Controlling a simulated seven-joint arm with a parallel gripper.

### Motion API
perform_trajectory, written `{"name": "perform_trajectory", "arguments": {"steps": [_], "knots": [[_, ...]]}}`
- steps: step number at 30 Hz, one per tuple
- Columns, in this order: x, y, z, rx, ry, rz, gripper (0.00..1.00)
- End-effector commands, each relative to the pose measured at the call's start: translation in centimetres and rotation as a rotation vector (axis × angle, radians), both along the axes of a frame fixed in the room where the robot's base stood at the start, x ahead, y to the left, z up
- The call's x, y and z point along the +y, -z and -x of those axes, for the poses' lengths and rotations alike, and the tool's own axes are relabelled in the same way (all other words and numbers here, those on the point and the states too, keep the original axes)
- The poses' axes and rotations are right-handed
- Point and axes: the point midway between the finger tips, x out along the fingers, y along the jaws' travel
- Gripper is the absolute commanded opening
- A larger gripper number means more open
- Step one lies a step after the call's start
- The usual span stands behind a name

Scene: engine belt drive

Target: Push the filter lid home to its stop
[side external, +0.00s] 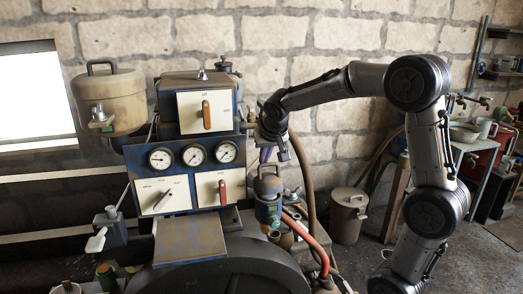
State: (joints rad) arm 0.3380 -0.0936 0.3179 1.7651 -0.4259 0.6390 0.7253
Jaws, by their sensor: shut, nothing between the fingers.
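A small blue-grey canister (267,212) with a dark lid (268,184) and a looped handle stands at the right of the engine panel; it looks like the filter. The lid sits on top of the canister. I cannot tell whether there is a gap under its rim. My gripper (267,157) points down just above the lid's handle, shut and empty. Whether its fingertips touch the handle is too small to tell. The back of the canister and its mounting are hidden.
A panel with three gauges (193,156) and several lever switches stands left of my gripper. A large tan pot (110,100) hangs at the upper left. Brown hoses (306,190) and a red hose (303,231) run close right of the canister. A lidded bin (347,216) stands on the floor.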

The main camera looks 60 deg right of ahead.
Motion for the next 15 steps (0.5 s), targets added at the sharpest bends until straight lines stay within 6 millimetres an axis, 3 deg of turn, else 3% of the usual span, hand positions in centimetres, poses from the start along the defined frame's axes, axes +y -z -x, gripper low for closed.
{"name": "perform_trajectory", "arguments": {"steps": [15], "knots": [[2.5,2.2,2.5,0.004,0.0,-0.002,0.0]]}}
